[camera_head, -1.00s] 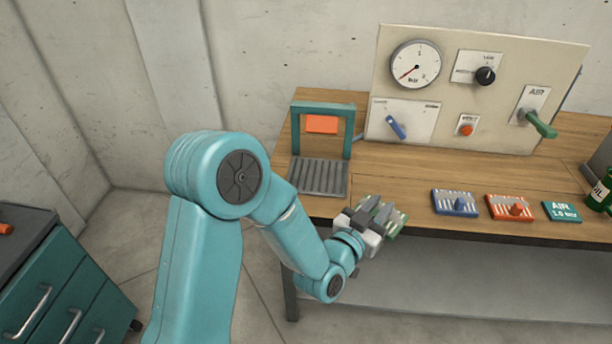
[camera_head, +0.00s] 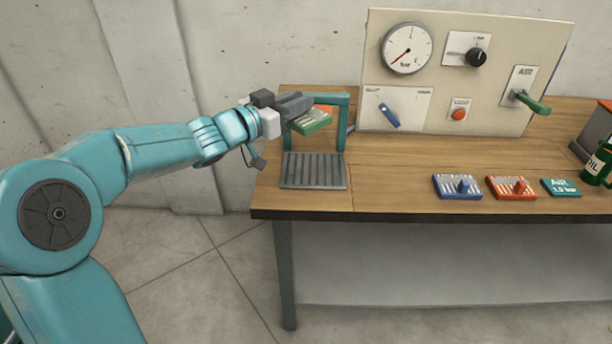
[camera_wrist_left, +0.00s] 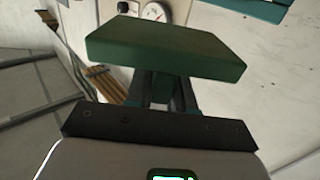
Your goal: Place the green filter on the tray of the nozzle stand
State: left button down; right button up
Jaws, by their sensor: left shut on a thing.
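The green filter (camera_head: 312,122) is held in my left gripper (camera_head: 296,105), which is shut on it. The filter is in the air above the grey ribbed tray (camera_head: 313,171) of the nozzle stand, apart from it. In the left wrist view the filter (camera_wrist_left: 165,47) spans the space in front of the fingers. The nozzle stand is a teal frame (camera_head: 341,125) with an orange plate, partly hidden behind the gripper and filter. The tray looks empty. My right gripper is not in view.
A blue filter (camera_head: 456,187) and an orange filter (camera_head: 510,188) lie on the wooden bench (camera_head: 400,170), beside a green air card (camera_head: 561,187). A control panel (camera_head: 450,70) with gauge, knobs and lever stands behind. A green oil can (camera_head: 598,165) stands at the right.

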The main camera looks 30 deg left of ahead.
pick_arm(q)
notch_tip(320, 180, down, 19)
jog(key=b, duration=0.4)
jog(key=shift+w+r, duration=0.1)
jog(key=shift+w, duration=0.05)
jog(key=shift+r, duration=0.15)
jog(key=shift+f, duration=0.35)
jog(key=c, duration=1)
grip_release()
jog(key=shift+r, duration=0.1)
